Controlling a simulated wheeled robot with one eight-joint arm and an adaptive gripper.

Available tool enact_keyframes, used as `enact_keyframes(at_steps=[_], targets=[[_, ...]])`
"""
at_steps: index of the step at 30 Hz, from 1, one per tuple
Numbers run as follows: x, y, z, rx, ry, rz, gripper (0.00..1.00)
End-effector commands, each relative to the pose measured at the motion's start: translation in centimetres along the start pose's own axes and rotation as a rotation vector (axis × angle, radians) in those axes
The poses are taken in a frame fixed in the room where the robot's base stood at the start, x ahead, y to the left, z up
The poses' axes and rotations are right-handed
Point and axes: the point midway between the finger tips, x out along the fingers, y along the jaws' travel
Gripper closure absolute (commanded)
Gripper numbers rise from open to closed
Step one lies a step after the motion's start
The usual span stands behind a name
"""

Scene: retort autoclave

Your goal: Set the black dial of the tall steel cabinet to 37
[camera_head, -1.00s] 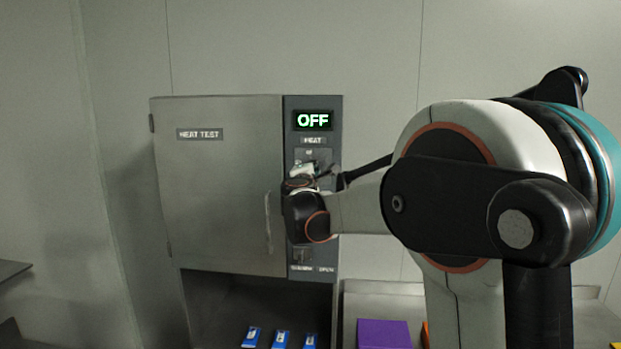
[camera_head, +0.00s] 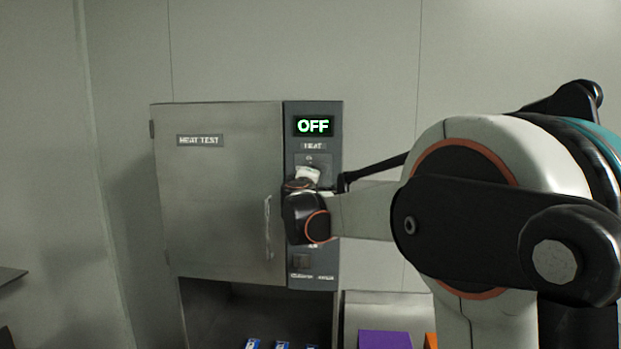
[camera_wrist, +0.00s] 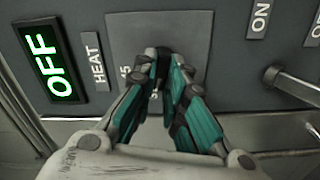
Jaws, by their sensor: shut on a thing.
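The tall steel cabinet (camera_head: 220,220) stands ahead, its door marked HEAT TEST and shut. Its green display (camera_head: 314,125) reads OFF and also shows sideways in the wrist view (camera_wrist: 50,60). My gripper (camera_wrist: 165,68) is at the grey dial plate (camera_wrist: 190,35) beside the HEAT label, its teal fingers shut on the black dial (camera_wrist: 163,60). The fingers hide most of the dial, so its pointer cannot be read. A small printed number, perhaps 45, shows beside the fingers. In the head view my wrist covers the dial.
A metal lever (camera_wrist: 295,88) juts out near the ON label (camera_wrist: 260,18) in the wrist view. The door handle (camera_head: 267,228) is just left of my wrist. Blue packs (camera_head: 283,345) lie under the cabinet; a purple box (camera_head: 385,340) is to the right.

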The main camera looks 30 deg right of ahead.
Motion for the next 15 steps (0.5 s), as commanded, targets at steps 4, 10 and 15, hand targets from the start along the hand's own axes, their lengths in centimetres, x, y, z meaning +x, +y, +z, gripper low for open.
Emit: enact_keyframes(at_steps=[4, 10, 15], targets=[[-0.04, -0.12, 0.08, 0.003, -0.001, -0.001, 1.00], [-0.05, -0.13, 0.08, 0.003, -0.001, -0.001, 0.86], [-0.03, -0.10, 0.07, 0.002, -0.001, 0.000, 0.68]])
